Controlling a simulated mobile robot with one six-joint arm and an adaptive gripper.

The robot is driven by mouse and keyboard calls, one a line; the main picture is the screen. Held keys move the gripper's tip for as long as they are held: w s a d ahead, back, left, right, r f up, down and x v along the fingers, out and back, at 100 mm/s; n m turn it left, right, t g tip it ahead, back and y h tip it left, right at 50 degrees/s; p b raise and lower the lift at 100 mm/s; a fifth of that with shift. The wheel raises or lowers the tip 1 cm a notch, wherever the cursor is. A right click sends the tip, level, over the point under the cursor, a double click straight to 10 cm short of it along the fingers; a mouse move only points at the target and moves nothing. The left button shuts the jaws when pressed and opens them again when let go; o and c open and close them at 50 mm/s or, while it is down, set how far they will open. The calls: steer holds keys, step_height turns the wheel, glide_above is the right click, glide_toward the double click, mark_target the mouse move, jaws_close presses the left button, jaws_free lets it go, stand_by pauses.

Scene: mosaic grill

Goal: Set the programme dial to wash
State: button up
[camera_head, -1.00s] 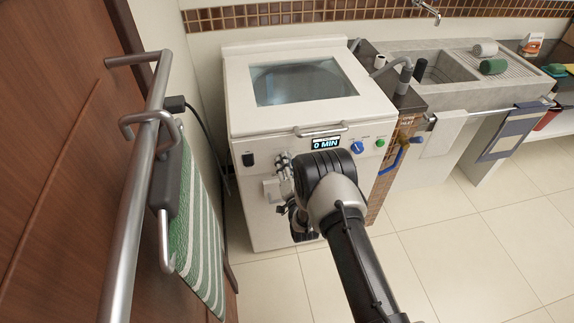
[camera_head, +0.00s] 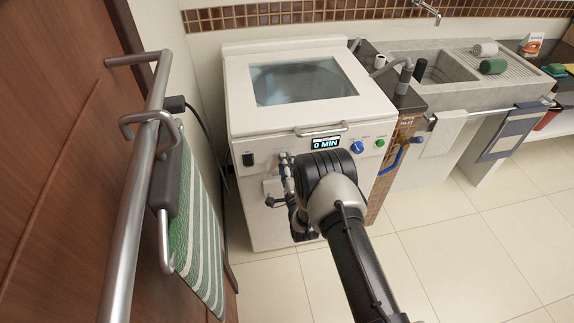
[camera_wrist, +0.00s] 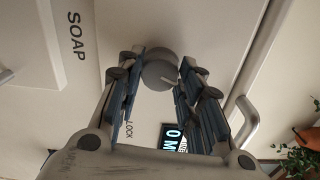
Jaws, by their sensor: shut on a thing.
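The programme dial (camera_wrist: 158,60) shows in the wrist view as a round grey knob with a short pale pointer mark on its face. My gripper (camera_wrist: 161,74) is closed around it, one finger on each side. In the head view my gripper (camera_head: 277,183) is at the front of the white washing machine (camera_head: 245,212), below and left of the display (camera_head: 326,143), which reads 0 MIN. The dial is hidden there by my fingers and wrist. The wrist view shows SOAP and LOCK lettering, but I cannot read any programme label.
A blue knob (camera_head: 357,147) and a green button (camera_head: 380,143) sit right of the display. A bar handle (camera_head: 320,130) runs along the lid's front edge. A door with a metal rail and striped towel (camera_head: 196,225) stands close on the left. The floor at right is clear.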

steer(key=shift+m, duration=0.4)
steer(key=o, duration=1.1)
steer(key=v, duration=1.2)
steer(key=shift+r, duration=0.1)
